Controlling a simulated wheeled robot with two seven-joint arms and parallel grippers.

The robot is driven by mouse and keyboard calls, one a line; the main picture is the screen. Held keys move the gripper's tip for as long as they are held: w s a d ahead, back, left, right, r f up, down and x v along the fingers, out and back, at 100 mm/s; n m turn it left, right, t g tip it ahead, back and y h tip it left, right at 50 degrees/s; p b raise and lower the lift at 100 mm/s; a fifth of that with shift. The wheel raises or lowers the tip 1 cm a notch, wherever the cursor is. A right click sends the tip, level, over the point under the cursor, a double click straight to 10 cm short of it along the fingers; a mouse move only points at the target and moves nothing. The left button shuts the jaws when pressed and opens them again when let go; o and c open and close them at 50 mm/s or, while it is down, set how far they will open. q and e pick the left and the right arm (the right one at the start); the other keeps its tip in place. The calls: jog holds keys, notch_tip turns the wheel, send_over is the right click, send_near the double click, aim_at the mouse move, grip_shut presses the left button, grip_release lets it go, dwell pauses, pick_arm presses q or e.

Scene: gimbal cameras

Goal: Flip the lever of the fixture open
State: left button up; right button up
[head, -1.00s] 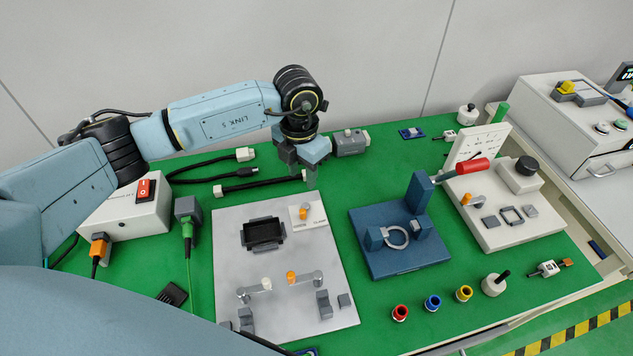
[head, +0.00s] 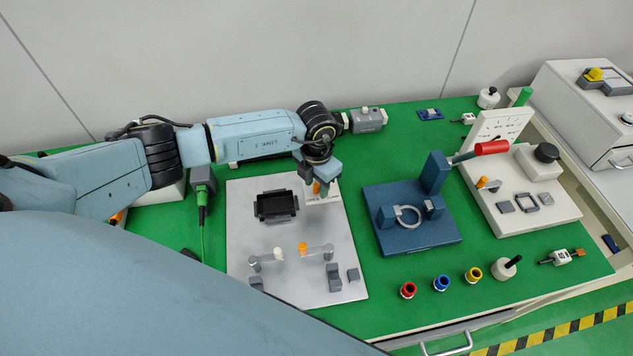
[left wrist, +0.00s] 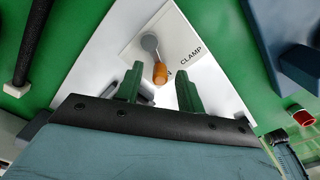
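The pale grey fixture plate (head: 240,215) lies on the green table. Near its far right corner is a white label plate (head: 325,199), marked CLAMP in the left wrist view (left wrist: 190,45). A small lever (left wrist: 152,50) with a grey pivot and an orange tip stands on the label; its orange tip also shows in the head view (head: 317,187). My left gripper (left wrist: 160,74) is open above the label. In the left wrist view the orange tip appears between its two fingers, with a gap on both sides. Whether they touch it cannot be told. My right gripper is not in view.
The plate also carries a black tray (head: 276,219) and two swing arms, one with a white tip (head: 279,253), one with an orange tip (head: 303,249). A blue fixture (head: 415,235) with a red-handled bar (head: 490,148) stands to the right. Several coloured sockets line the front edge.

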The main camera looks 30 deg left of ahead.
aim_at(314, 185)
pick_arm(q)
grip_shut()
jog(key=shift+a+m+b, duration=0.25)
jog(key=shift+m+b, duration=0.2)
jog(key=shift+m, duration=0.45)
grip_release()
jog(key=shift+r, duration=0.15)
notch_tip(314, 185, up, 13)
jog(key=shift+p, duration=0.3)
jog(key=shift+s, duration=0.1)
